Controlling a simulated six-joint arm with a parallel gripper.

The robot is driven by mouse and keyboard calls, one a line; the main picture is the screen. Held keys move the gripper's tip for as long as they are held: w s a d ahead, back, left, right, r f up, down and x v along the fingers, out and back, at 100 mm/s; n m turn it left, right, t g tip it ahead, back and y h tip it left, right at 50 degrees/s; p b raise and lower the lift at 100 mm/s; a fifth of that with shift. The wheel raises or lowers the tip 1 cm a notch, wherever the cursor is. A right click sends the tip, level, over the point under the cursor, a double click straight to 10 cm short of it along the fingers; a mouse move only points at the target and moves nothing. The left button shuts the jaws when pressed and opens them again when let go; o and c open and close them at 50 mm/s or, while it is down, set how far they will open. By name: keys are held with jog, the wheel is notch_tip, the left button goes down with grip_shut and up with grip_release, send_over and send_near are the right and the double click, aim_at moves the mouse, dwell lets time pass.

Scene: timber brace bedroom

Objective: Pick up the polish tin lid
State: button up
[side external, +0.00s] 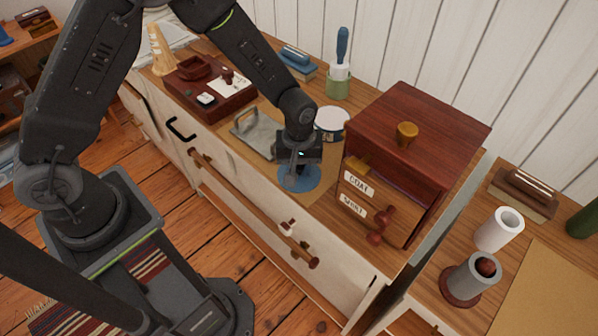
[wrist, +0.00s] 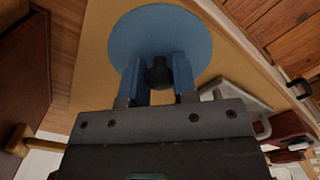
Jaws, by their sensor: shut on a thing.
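The polish tin lid appears as a flat blue disc (side external: 308,184) on the tan mat at the front of the dresser top. In the wrist view the blue disc (wrist: 160,24) fills the top middle, with a dark round knob (wrist: 159,73) at its near side. My gripper (side external: 297,179) points down over the disc. In the wrist view its two blue fingers (wrist: 157,78) are closed on either side of the knob. I cannot tell whether there is a gap under the disc.
A white tin (side external: 332,124) stands just behind my gripper. A red-brown wooden box (side external: 420,135) with labelled drawers stands close on the right. A grey metal tray with a handle (side external: 252,132) lies to the left. The dresser's front edge is near.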

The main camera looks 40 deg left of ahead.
jog(key=shift+r, duration=0.1)
jog(key=shift+c, duration=0.2)
notch_tip(320, 180, up, 4)
jog(key=shift+r, duration=0.15)
jog(key=s+a+r, duration=0.2)
jog(key=a+r, duration=0.4)
jog(key=a, duration=0.5)
jog(key=n, duration=0.7)
send_over(332, 117)
jog(key=shift+r, duration=0.25)
jog(key=shift+f, duration=3)
jog(key=shift+f, duration=0.15)
